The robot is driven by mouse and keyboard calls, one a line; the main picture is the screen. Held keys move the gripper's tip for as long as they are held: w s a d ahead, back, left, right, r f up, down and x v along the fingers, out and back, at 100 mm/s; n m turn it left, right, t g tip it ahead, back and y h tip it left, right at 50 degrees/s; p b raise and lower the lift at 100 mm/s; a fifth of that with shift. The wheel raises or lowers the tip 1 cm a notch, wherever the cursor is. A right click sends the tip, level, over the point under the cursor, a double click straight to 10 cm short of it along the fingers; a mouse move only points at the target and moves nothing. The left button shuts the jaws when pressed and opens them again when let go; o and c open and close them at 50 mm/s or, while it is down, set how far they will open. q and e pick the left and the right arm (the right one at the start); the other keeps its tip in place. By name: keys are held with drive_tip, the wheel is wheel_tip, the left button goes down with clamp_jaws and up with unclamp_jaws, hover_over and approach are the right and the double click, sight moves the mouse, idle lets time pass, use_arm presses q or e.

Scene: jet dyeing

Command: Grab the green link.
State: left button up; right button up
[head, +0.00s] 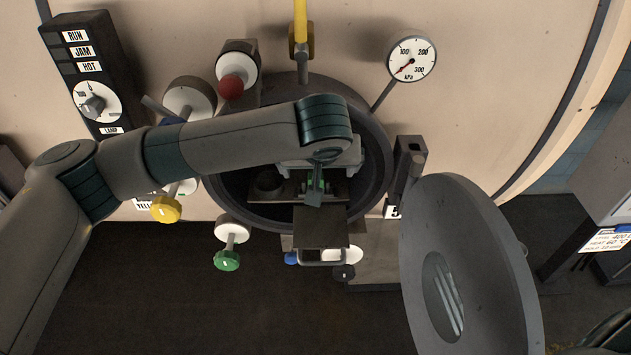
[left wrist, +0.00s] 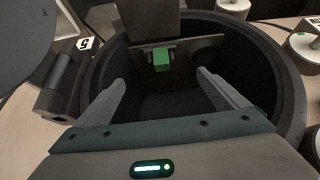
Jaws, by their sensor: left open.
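The green link (left wrist: 161,60) is a small block on the far side of the round port opening (left wrist: 270,62) in the left wrist view, just below a grey metal plate. Bits of green (head: 311,184) show beside my left gripper (head: 316,190) in the head view, mostly hidden by it. My left gripper (left wrist: 161,78) is inside the port mouth with its fingers spread wide. The link appears between and beyond the fingertips, with a gap on each side and no contact visible. My right gripper is not seen.
The round port door (head: 470,265) hangs open at the right. Red (head: 231,88), yellow (head: 166,208) and green (head: 227,260) knobs surround the port, with a pressure gauge (head: 412,58) above right. A small tray (head: 321,228) sits at the port's lower lip.

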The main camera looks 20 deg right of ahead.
use_arm(q)
drive_tip(key=x, duration=1.2)
drive_tip(key=shift+f, duration=0.2)
drive_tip(key=shift+w, duration=0.15)
drive_tip(key=shift+w+r+x, duration=0.15)
drive_tip(key=shift+w+x, duration=0.05)
drive_tip(key=shift+x, duration=1.1)
drive_tip(key=shift+w+r+x, duration=0.1)
drive_tip(key=shift+w+x, duration=0.1)
drive_tip(key=shift+x, duration=1.1)
drive_tip(key=shift+c, duration=0.3)
drive_tip(key=c, duration=1)
drive_tip(key=shift+c, duration=0.7)
drive_tip(key=shift+r, duration=0.2)
